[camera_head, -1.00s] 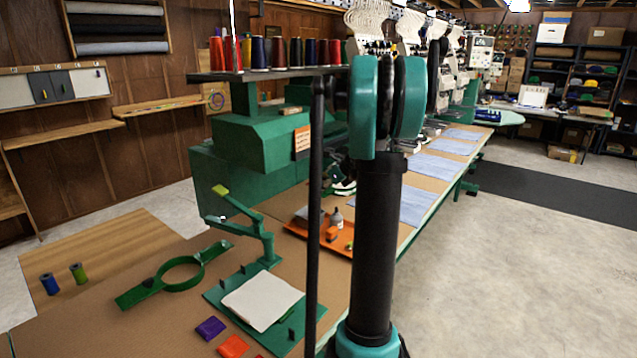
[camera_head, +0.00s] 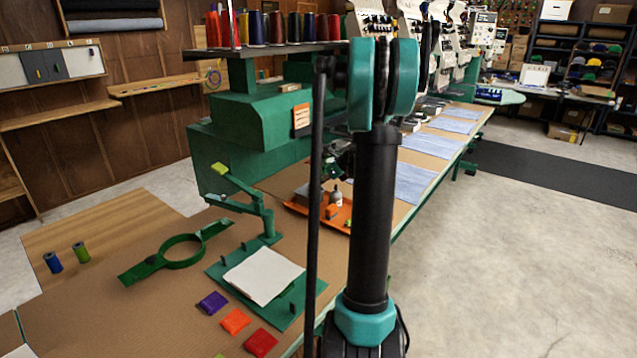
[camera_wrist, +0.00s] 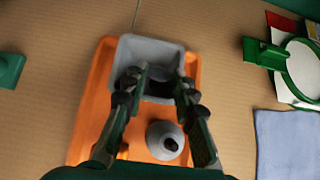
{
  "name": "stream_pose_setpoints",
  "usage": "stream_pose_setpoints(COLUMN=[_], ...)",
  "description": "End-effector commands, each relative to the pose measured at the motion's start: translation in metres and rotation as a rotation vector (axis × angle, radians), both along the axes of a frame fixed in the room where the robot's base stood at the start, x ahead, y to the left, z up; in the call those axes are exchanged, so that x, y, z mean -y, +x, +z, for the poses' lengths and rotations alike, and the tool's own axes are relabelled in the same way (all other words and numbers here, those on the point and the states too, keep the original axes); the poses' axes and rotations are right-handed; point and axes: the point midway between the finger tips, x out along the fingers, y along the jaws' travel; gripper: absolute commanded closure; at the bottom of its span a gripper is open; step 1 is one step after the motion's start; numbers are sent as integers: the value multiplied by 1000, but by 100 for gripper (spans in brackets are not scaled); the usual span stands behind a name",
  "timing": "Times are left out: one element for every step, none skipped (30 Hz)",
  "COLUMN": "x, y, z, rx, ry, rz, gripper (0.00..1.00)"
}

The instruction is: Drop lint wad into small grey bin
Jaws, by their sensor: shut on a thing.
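The small grey bin (camera_wrist: 122,56) stands on the orange tray (camera_wrist: 92,105) in the wrist view, with its dark opening facing up toward the camera. My gripper (camera_wrist: 160,82) is over the bin, with its two fingertips above the opening. The fingers are part-closed on the lint wad, but I cannot make the wad out clearly between them. In the head view my arm hides part of the orange tray (camera_head: 340,226), and the gripper is largely hidden behind the arm.
A grey bottle (camera_wrist: 165,140) with a dark top stands on the tray close to the bin. A green hoop (camera_wrist: 303,68) and blue cloth (camera_wrist: 287,140) lie to the right. A green arm fixture (camera_head: 245,203) stands left of the tray in the head view.

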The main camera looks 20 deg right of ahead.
Motion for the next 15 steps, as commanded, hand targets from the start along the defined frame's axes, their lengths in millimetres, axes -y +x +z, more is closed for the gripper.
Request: stream_pose_setpoints(x=[0,0,0,0,0,0,0,0,0,0,0,0,0,0,0], y=[0,0,0,0,0,0,0,0,0,0,0,0,0,0,0], z=[0,0,0,0,0,0,0,0,0,0,0,0,0,0,0], rx=[0,0,0,0,0,0,0,0,0,0,0,0,0,0,0], ry=[0,0,0,0,0,0,0,0,0,0,0,0,0,0,0], rz=[0,0,0,0,0,0,0,0,0,0,0,0,0,0,0], gripper=[80,70,66,62,58,53,49,49,49,49,49,49,49,49,49])
